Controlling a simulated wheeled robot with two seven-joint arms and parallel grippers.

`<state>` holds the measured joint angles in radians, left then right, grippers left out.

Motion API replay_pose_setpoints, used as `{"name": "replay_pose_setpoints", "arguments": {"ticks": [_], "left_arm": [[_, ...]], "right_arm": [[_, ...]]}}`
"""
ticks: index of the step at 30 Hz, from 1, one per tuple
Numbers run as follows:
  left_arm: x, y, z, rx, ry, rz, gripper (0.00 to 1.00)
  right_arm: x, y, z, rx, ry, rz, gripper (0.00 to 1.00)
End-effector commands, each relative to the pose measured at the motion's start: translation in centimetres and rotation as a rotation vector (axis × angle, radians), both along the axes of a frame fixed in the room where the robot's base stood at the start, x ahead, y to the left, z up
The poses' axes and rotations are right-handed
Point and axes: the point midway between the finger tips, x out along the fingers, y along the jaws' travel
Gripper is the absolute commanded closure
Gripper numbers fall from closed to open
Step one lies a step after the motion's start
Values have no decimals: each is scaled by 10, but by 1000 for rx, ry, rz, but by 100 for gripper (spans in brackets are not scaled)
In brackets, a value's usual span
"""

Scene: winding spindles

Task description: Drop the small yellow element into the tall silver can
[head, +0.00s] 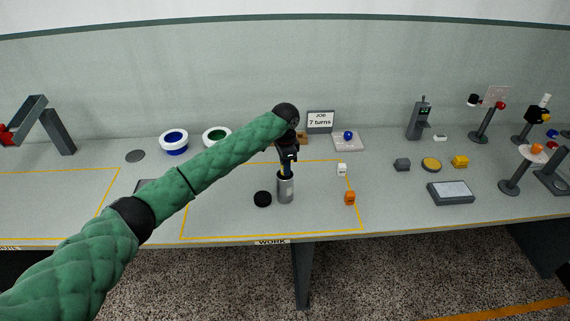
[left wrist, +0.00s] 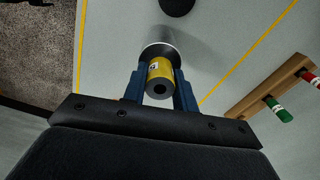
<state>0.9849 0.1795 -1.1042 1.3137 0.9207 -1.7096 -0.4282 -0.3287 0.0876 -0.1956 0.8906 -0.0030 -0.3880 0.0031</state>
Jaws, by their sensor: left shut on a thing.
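The tall silver can (head: 286,190) stands upright on the table inside the yellow work outline. My left gripper (head: 287,169) points down right over the can's mouth. The can's pale rim shows just behind the element in that view. I cannot tell whether the element's lower end is inside the mouth. In the head view the element is mostly hidden by the fingers. My right gripper is not in view.
A black round piece (head: 262,199) lies left of the can. A wooden holder (left wrist: 268,88) with coloured spindles shows in the left wrist view. The table left of the work outline is mostly clear.

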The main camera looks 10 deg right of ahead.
Motion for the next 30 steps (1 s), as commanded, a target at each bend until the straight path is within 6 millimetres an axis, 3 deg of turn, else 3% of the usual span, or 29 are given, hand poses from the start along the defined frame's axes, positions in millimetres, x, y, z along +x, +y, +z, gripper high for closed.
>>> {"name": "replay_pose_setpoints", "arguments": {"ticks": [13,14,17,30], "left_arm": [[0,0,-16,1,1,0,94],[0,0,-14,1,1,0,66],[0,0,-14,1,1,0,47],[0,0,-6,0,1,0,47]], "right_arm": [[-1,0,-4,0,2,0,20],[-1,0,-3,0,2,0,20],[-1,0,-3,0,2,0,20],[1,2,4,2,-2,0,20]]}}
